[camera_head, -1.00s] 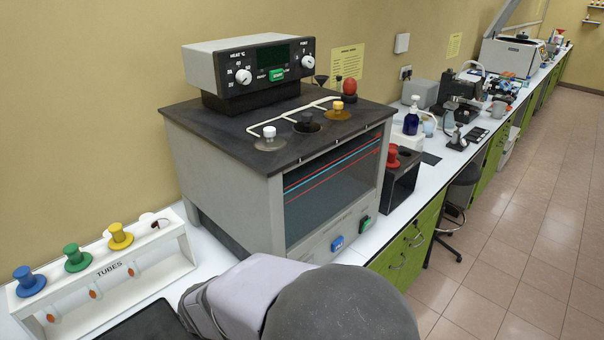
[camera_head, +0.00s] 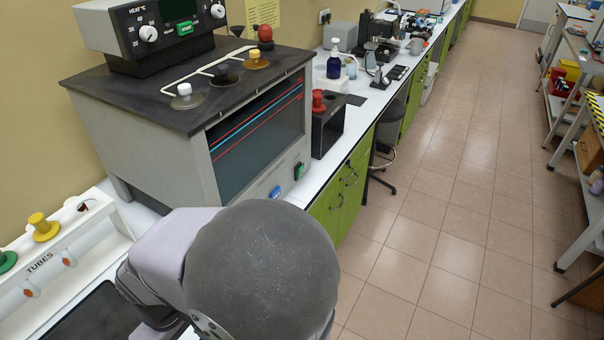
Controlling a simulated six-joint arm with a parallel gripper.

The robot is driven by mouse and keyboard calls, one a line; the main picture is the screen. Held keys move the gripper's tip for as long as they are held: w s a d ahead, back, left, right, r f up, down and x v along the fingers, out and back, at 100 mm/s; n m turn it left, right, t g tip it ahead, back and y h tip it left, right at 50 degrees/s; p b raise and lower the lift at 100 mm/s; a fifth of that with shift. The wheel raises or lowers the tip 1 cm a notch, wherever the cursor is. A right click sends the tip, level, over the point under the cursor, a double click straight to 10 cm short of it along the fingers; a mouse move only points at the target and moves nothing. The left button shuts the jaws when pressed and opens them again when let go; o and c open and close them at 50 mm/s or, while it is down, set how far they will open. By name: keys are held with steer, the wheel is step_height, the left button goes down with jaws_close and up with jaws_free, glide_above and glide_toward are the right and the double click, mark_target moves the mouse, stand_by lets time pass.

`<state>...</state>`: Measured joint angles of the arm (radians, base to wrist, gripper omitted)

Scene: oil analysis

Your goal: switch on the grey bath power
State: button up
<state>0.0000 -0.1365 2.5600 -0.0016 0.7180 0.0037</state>
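The grey bath (camera_head: 160,165) stands on the white bench at the left, with a dark top and a glass front showing red and blue lines. Low on its front are a blue switch (camera_head: 275,192) and a green switch (camera_head: 299,171). Their labels are too small to read, and I cannot tell whether either is on. A control head (camera_head: 120,35) with knobs, a dark display and a green button (camera_head: 184,29) sits on top. My arm's links fill the bottom centre, in front of the bath's lower front. My gripper does not show.
A white tube rack (camera_head: 50,262) with coloured stoppers stands at the lower left. A black block with a red stopper (camera_head: 318,100) stands right of the bath. A blue bottle (camera_head: 334,62) is beyond it. The tiled floor (camera_head: 440,200) is open at right.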

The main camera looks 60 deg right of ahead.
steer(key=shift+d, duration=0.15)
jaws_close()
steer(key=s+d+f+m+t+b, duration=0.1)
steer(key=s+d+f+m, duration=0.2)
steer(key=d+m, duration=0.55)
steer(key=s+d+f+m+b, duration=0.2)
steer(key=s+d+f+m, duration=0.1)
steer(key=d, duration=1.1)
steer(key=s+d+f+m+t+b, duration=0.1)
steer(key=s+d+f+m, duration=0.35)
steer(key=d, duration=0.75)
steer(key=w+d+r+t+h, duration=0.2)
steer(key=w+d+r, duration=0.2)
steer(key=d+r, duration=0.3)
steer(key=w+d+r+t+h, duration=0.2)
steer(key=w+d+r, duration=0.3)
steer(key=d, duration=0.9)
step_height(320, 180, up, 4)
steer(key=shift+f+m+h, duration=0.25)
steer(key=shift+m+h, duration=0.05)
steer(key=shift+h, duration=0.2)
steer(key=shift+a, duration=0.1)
